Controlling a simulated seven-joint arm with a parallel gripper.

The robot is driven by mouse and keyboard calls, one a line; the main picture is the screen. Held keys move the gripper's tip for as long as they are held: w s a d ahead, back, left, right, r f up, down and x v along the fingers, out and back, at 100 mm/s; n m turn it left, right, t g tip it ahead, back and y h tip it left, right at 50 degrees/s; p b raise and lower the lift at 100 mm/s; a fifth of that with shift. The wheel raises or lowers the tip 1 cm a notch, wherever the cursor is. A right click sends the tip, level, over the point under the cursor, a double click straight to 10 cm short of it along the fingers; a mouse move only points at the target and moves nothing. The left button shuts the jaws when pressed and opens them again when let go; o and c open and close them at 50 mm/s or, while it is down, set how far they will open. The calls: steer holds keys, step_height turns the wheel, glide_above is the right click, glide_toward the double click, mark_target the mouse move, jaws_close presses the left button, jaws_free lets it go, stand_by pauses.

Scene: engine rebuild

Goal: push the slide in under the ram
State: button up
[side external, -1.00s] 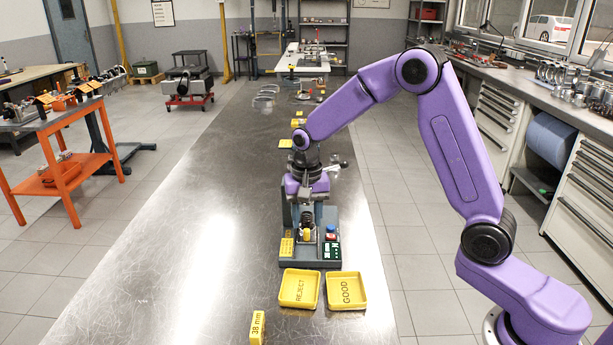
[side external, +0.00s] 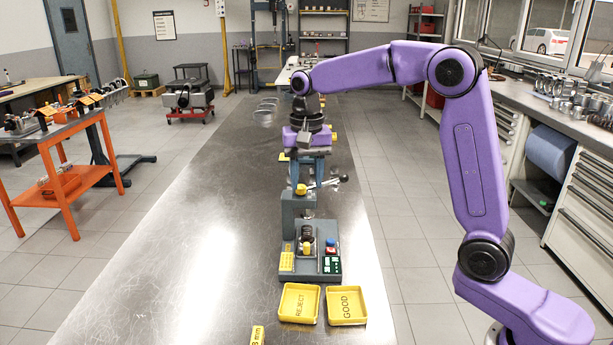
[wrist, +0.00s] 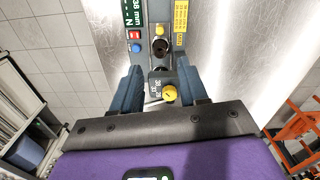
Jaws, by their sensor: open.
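The grey test press (side external: 297,205) stands on the bench, with a ram head and side lever (side external: 325,184) high on its column. The slide's yellow knob (side external: 308,249) is at the front of the base, with a dark coil spring (side external: 307,233) behind it. The wrist view shows the same knob (wrist: 159,30) and spring (wrist: 160,46), out in front of the press head (wrist: 158,85). My gripper (side external: 309,168) is above the press head, pointing down. In the wrist view its blue fingers (wrist: 158,84) are apart, with the head seen between them. Contact with the head cannot be told.
Yellow REJECT (side external: 299,318) and GOOD (side external: 347,319) trays lie in front of the press. A yellow 38 mm block (side external: 257,335) is at the bottom edge. Red and blue buttons (side external: 331,247) sit on the base's right. The bench left of the press is clear.

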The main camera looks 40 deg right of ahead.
steer(key=c, duration=0.3)
steer(key=shift+a+f+n, duration=0.3)
steer(key=shift+f, duration=0.05)
jaws_close()
steer(key=n+h, duration=1.1)
steer(key=n, duration=0.8)
glide_toward(305, 250)
steer(key=s+a, duration=0.2)
steer(key=s, duration=0.2)
steer(key=a+n+t+h, duration=0.1)
steer(key=a+n, duration=0.1)
steer(key=n, duration=0.1)
steer(key=s+a+f+n+t+h, duration=0.1)
steer(key=n, duration=0.2)
steer(key=a+n+t, duration=0.2)
steer(key=n, duration=0.1)
steer(key=shift+s+a+f+h, duration=0.15)
steer(key=shift+a+f+h, duration=0.2)
steer(key=shift+h, duration=0.05)
steer(key=shift+t, duration=0.3)
steer(key=shift+d+f, duration=0.15)
steer(key=shift+d, duration=0.25)
steer(key=x, duration=0.8)
steer(key=r+x, duration=0.1)
steer(key=x, duration=0.4)
steer(key=shift+d, duration=0.1)
